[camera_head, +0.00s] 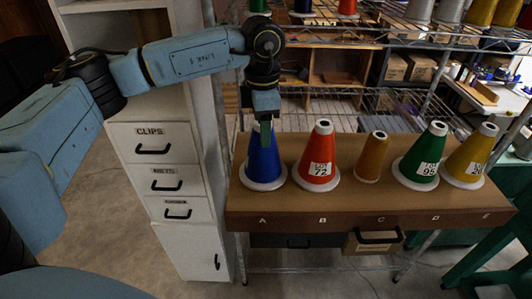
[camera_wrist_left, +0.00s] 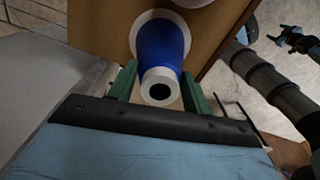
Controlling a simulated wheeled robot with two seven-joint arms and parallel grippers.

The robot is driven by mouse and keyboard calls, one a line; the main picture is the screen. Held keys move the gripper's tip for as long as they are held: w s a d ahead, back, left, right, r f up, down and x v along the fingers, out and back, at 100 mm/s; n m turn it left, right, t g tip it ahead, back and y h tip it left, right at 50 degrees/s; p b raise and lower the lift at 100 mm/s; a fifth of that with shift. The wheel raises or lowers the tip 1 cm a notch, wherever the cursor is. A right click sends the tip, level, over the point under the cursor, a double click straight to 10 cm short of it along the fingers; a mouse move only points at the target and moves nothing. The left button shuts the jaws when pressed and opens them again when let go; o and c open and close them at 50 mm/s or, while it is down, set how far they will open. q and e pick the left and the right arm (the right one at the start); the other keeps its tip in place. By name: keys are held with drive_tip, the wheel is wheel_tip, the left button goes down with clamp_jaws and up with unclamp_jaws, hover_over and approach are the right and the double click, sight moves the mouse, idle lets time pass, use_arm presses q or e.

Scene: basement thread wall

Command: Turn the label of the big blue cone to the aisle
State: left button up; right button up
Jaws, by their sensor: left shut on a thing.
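The big blue cone (camera_head: 264,160) stands upright at the left end of the brown shelf top, above the letter A. My left gripper (camera_head: 264,128) comes down on it from above and is shut on its upper part. In the left wrist view the green fingers lie on either side of the tip of the blue cone (camera_wrist_left: 161,45), with its dark hole facing up. The side of the cone that I see is plain blue; no label shows on it. A small dark claw-like part at the right of that view may be my right gripper (camera_wrist_left: 288,36), but it is too small to judge.
Close to the right stands a red cone (camera_head: 319,150) labelled 72, then an orange cone (camera_head: 373,155), a green cone (camera_head: 429,150) labelled 95 and a yellow cone (camera_head: 471,155). A white drawer cabinet (camera_head: 170,200) stands left of the shelf. Wire racks are behind.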

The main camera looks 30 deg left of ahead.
use_arm(q)
drive_tip(key=n, duration=0.5)
drive_tip(key=shift+r, duration=0.1)
drive_tip(key=n, duration=0.5)
drive_tip(key=n+p, duration=0.1)
drive_tip(key=n, duration=0.8)
drive_tip(key=shift+p, duration=0.35)
drive_tip(key=shift+f, duration=0.2)
drive_tip(key=o, duration=1)
drive_tip(key=shift+f, duration=0.1)
